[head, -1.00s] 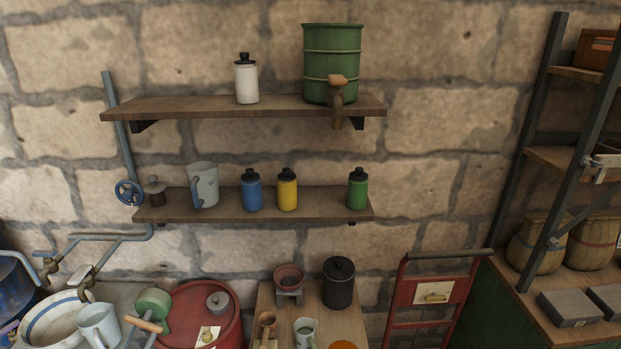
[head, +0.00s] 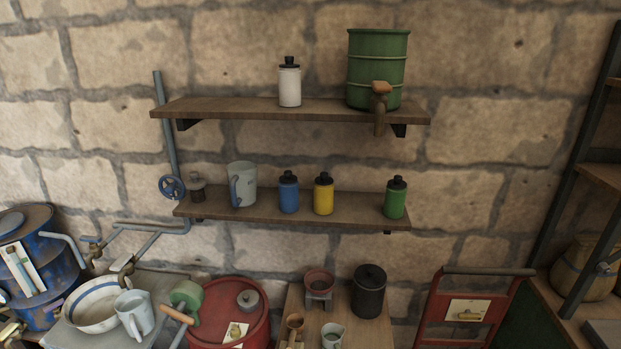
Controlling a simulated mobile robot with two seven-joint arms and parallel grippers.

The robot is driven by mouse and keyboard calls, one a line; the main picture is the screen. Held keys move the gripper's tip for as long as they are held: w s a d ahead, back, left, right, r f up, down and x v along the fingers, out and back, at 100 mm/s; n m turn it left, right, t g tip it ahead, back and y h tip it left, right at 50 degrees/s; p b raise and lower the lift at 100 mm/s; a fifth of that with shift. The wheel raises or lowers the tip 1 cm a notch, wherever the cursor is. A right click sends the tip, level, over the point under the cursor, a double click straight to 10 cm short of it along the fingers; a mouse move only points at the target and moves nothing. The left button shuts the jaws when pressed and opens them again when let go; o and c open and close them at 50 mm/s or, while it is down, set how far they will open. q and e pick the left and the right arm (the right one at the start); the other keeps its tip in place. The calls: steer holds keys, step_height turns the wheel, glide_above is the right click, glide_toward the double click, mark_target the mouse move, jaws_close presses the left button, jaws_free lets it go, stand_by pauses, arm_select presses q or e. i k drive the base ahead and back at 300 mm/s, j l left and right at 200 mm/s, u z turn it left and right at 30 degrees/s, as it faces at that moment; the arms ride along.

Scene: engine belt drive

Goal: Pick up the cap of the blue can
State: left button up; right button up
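The blue can (head: 289,197) stands upright on the lower wall shelf, between the grey jug and the yellow can. Its black cap (head: 288,177) sits on top of it. Neither of my grippers shows in the head view.
The lower shelf (head: 360,219) also holds a grey jug (head: 246,184), a yellow can (head: 323,197) and a green can (head: 395,201). The upper shelf (head: 220,109) overhangs with a white can (head: 290,87) and a green barrel (head: 362,68). A red drum (head: 259,327) stands below.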

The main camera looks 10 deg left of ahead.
mark_target(289, 177)
steer(key=i+j+u, duration=0.25)
steer(key=i, duration=0.65)
steer(key=i+u, duration=0.3)
steer(key=i, duration=0.55)
